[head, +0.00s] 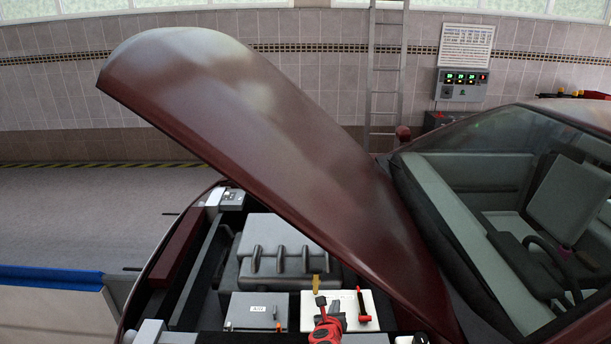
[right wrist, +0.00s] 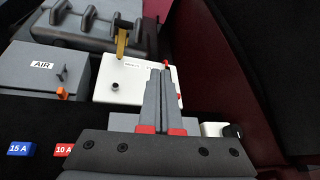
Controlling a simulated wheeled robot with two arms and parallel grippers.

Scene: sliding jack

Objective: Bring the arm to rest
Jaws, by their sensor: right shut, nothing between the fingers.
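My right gripper (right wrist: 161,72) reaches up from the bottom of the right wrist view. Its two grey fingers are together with nothing between them. They appear in front of the white box (right wrist: 137,79) in the engine bay; whether they touch it I cannot tell. In the head view the red and dark end of my right arm comes in at the bottom middle, over the white box (head: 310,318). My left gripper is not in view.
The dark red hood (head: 240,110) stands open above the engine bay. A grey box marked AIR (head: 257,312) stands left of the white box, with a grey engine cover (head: 280,250) behind. A yellow handle (right wrist: 121,42) stands near the white box. The windshield (head: 480,200) is at right.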

